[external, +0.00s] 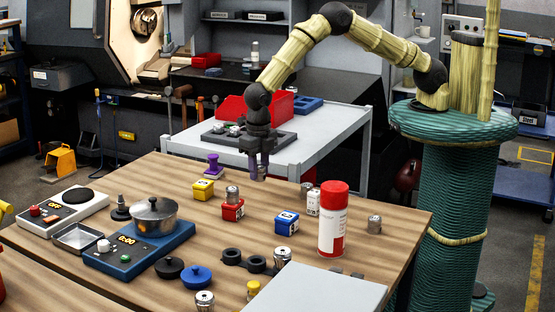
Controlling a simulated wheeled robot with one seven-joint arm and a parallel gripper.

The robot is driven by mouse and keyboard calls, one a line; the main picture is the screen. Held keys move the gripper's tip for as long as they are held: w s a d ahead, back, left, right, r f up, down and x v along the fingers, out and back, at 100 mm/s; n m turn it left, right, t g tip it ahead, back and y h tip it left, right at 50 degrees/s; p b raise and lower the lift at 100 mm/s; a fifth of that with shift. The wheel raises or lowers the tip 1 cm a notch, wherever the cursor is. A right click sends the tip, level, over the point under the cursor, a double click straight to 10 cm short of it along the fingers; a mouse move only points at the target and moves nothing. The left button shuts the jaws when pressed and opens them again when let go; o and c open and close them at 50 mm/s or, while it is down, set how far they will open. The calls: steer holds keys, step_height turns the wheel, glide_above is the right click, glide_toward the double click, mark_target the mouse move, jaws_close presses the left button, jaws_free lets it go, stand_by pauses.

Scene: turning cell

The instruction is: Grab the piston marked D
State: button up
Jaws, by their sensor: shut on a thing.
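My gripper (259,172) points down over the far side of the wooden table and is shut on a small greyish piece, mostly hidden by the fingers. I cannot tell whether it is a piston or what mark it bears. Several small metallic cylinders that look like pistons stand about: one on the red block (232,211), one with a pale label (313,203) left of the spray can, one at the right (374,224) and one at the front edge (204,301). No letter D is readable on any of them.
A red and white spray can (333,222) stands tall at the right. Yellow (203,190) and blue (287,223) blocks and a purple piece (213,166) are near my gripper. A blue scale with a pot (154,217) fills the left. A grey-topped trolley (330,130) stands behind.

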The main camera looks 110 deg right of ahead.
mark_target(259, 167)
step_height(259, 167, up, 5)
steer(key=shift+f+b, duration=0.15)
steer(key=shift+b, duration=0.3)
